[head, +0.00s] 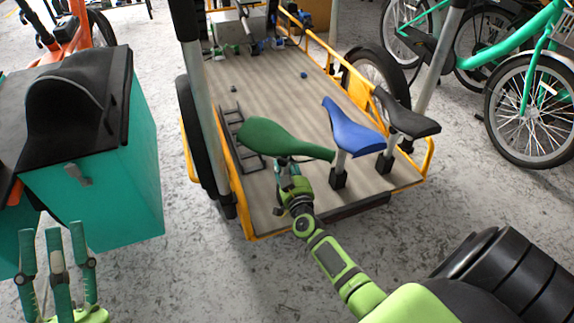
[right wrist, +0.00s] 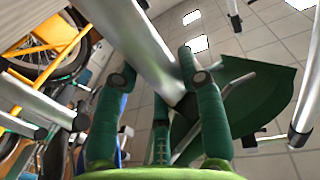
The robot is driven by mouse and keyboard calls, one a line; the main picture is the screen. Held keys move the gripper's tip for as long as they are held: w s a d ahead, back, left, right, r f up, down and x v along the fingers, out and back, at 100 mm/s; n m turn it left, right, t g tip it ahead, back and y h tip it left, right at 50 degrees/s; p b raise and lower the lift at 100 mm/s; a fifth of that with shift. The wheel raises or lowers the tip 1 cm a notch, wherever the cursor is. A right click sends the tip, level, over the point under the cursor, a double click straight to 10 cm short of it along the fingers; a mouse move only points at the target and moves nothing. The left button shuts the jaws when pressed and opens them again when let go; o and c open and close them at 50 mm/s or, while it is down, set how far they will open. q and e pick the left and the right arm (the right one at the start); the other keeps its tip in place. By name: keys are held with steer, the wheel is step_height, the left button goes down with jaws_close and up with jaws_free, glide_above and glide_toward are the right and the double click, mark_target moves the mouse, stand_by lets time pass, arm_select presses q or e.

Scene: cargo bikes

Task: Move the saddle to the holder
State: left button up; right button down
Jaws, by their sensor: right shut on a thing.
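A green saddle (head: 285,138) is above the near part of the cargo bike's wooden deck (head: 290,90). The saddle also shows beyond the fingers in the right wrist view (right wrist: 262,100). A blue saddle (head: 350,130) and a black saddle (head: 408,119) stand to its right on posts in black holder blocks (head: 338,179). My left gripper (head: 53,236) is open and empty at lower left, in front of the teal box.
A black ladder-like rack (head: 240,138) lies on the deck to the left. A silver upright pole (head: 200,90) stands at the deck's left edge. A teal box (head: 105,190) with a black lid is at left. Green bikes (head: 525,105) stand at right. The deck's middle is mostly clear.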

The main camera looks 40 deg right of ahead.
steer(key=c, duration=0.7)
jaws_free()
steer(key=shift+r, duration=0.2)
steer(key=shift+f, duration=0.25)
steer(key=shift+s+a, duration=0.2)
steer(key=shift+s, duration=0.15)
steer(key=v, duration=1.1)
steer(key=shift+s+r, duration=0.15)
steer(key=shift+r, duration=0.1)
